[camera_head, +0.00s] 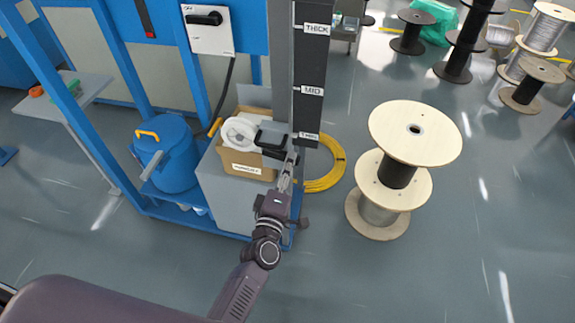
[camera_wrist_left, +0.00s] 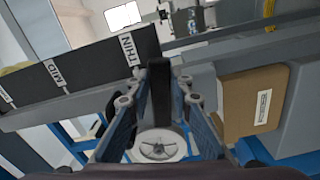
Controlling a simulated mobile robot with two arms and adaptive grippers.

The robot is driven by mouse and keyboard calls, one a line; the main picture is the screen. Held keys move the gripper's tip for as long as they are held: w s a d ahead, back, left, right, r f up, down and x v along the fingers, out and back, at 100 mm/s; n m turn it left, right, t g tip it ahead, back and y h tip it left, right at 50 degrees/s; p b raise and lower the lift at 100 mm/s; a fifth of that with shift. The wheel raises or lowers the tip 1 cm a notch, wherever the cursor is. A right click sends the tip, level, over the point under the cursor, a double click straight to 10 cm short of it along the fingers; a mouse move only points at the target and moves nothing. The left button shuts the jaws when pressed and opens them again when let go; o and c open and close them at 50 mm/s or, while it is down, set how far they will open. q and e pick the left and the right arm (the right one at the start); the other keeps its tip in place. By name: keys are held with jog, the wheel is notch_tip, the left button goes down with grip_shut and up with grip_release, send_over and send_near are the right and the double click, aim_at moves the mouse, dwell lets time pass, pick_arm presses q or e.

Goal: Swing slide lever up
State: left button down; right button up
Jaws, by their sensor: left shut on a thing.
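The dark upright slide panel (camera_head: 312,65) carries the labels THICK at the top, MID below it and THIN near its lower end. The slide lever (camera_head: 271,137) is a dark piece beside the panel's lower end, level with the THIN label. My left gripper (camera_head: 290,160) reaches up to it from below. In the left wrist view, the left gripper's fingers (camera_wrist_left: 160,92) are shut on the dark bar of the lever (camera_wrist_left: 160,78), close to the THIN label. The exact contact is partly hidden by the fingers. My right gripper is not in view.
An open cardboard box (camera_head: 247,166) with white coils stands on a grey cabinet (camera_head: 222,196) just left of the gripper. A blue drum (camera_head: 172,158) is farther left. A yellow cable coil (camera_head: 330,170) and wooden spools (camera_head: 415,135) stand right. The front floor is clear.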

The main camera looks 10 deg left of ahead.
pick_arm(q)
jog(key=shift+r+n, duration=0.1)
jog(key=shift+n, duration=0.2)
jog(key=c, duration=1.7)
grip_release()
jog(key=s, duration=1.2)
jog(key=shift+a, duration=0.2)
